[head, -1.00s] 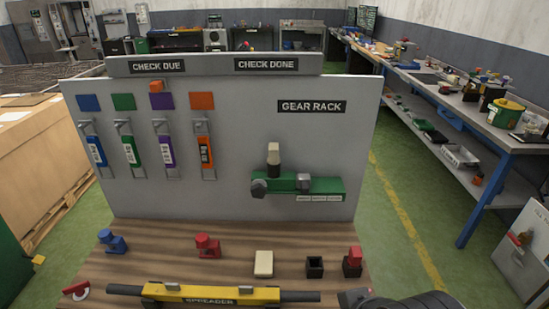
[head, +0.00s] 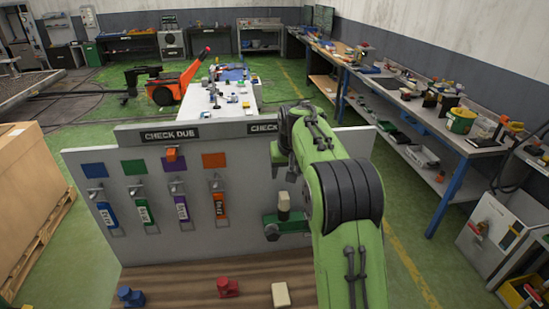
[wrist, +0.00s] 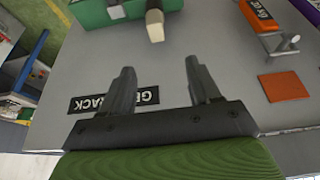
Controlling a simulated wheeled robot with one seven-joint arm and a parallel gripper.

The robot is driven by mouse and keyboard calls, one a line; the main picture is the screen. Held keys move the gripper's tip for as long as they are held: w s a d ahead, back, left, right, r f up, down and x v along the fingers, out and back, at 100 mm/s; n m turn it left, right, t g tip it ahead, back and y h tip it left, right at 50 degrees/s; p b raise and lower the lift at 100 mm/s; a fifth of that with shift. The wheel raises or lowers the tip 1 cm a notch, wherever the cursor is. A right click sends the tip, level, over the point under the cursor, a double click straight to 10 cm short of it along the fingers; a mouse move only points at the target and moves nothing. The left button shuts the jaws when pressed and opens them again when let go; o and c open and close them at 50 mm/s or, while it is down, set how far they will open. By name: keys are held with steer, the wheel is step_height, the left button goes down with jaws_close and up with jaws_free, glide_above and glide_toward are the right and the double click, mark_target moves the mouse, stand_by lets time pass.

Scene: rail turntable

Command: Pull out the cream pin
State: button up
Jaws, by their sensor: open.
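The cream pin (head: 284,203) stands upright in the green gear rack fixture (head: 290,224) on the grey panel, just left of my arm. In the wrist view the cream pin (wrist: 155,22) sticks out of the green fixture (wrist: 95,12) at the top. My gripper (wrist: 160,68) is open and empty in the wrist view, its two fingers pointing toward the pin. The pin's tip lies between the fingers' lines but beyond the fingertips, apart from them.
Orange, purple, green and blue tags hang left on the panel (head: 85,225); the orange tag (wrist: 258,15) is near in the wrist view. A red clamp-like piece (head: 228,287) and a cream block (head: 281,294) sit on the wooden bench below. A workbench (head: 420,110) runs along the right.

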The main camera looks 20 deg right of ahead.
glide_toward(284, 195)
steer(key=p+x, duration=0.1)
steer(key=x, duration=0.9)
steer(key=shift+w+f+p, duration=0.1)
steer(key=shift+f+p, duration=0.05)
steer(key=shift+p, duration=0.2)
jaws_close()
